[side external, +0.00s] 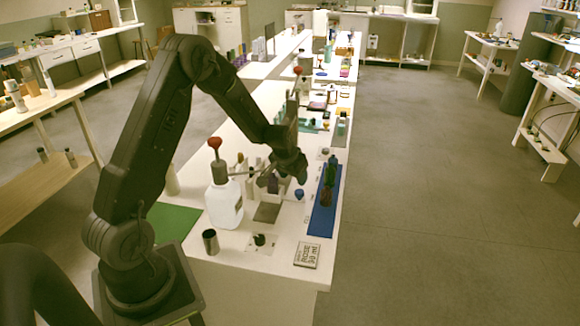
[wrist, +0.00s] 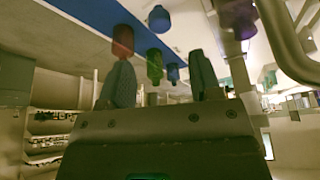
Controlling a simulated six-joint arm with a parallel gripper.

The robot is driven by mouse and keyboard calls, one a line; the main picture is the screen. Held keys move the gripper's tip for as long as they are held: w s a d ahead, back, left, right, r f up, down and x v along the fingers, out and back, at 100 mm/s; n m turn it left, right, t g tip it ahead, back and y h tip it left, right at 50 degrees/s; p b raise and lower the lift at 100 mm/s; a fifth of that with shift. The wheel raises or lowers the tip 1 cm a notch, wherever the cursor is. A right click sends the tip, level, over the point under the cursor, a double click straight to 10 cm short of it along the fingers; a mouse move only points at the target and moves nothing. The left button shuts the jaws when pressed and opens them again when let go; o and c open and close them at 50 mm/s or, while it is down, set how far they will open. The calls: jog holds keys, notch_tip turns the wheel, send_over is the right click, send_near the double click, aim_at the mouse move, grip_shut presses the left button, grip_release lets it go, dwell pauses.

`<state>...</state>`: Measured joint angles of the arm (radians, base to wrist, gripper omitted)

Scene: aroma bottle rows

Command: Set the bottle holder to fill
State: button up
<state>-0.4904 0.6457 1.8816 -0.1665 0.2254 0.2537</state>
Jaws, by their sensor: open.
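My gripper (side external: 286,178) is above the front part of the long white bench, between the white jug (side external: 224,204) and the blue mat (side external: 325,213). The wrist view shows its two fingers apart with nothing clearly held between them (wrist: 161,66). A dark square plate (side external: 267,213) lies below the gripper; small items behind it are partly hidden. I cannot tell for certain which item is the bottle holder. On the blue mat stand a red bottle (side external: 326,196) and a green bottle (side external: 331,170). The wrist view, seemingly upside down, shows the red bottle (wrist: 122,42) and a green one (wrist: 154,66).
The jug has a red-topped spout. A dark cup (side external: 210,242), a small dark green item (side external: 260,240) and a sign reading ROSE 30 ml (side external: 307,255) are at the bench front. A blue-topped item (side external: 299,194) stands left of the mat. More items crowd the bench behind.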

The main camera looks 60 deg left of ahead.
jog(key=v, duration=0.5)
jog(key=n+g+h, duration=0.2)
jog(key=n+g, duration=0.2)
jog(key=n, duration=1)
send_near(300, 191)
notch_tip(300, 191, down, 9)
jog(key=shift+d+f, duration=0.1)
jog(key=shift+f, duration=0.1)
jog(key=shift+c, duration=0.4)
grip_shut()
